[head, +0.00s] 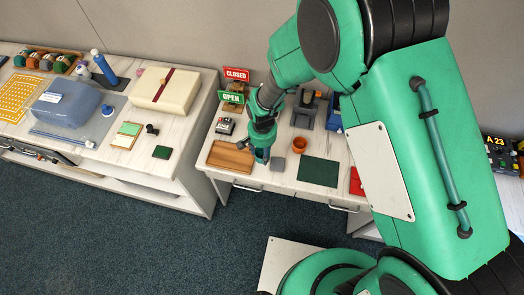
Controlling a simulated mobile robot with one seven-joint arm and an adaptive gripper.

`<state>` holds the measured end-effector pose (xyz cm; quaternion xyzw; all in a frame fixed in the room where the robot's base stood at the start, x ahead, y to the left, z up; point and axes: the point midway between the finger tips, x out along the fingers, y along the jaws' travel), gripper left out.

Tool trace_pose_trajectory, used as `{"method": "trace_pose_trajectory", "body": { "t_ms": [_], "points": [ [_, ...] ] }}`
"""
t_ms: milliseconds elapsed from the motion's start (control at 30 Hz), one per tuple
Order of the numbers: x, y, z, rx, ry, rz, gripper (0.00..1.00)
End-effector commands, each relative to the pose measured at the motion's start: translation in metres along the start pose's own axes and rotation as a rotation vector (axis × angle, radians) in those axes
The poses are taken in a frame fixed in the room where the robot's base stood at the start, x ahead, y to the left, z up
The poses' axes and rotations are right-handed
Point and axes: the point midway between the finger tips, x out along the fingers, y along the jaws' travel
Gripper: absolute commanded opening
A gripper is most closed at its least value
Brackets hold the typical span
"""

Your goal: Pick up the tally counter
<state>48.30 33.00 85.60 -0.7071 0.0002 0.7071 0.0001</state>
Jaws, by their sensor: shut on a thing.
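My gripper (262,158) points down over the desk at the right end of a brown wooden tray (226,153). It is shut on a small dark thing, taken to be the tally counter, which is mostly hidden between the fingers. Its shape and its contact with the desk cannot be made out. A small grey and black device with a red part (225,126) stands behind the tray, apart from the gripper; it is too small to identify.
A grey square (278,164), an orange-brown pot (299,145) and a dark green mat (318,170) lie right of my gripper. CLOSED and OPEN signs (233,97) stand behind. My arm covers the desk's right side. A cream box (165,90) stands on the left counter.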

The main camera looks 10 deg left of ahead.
Motion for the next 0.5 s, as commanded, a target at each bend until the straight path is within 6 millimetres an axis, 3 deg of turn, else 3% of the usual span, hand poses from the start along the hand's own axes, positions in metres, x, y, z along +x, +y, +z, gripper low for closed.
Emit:
{"method": "trace_pose_trajectory", "body": {
  "t_ms": [500],
  "points": [
    [-0.0002,0.0087,-0.0017,0.001,0.0,0.0,0.21]
  ]
}}
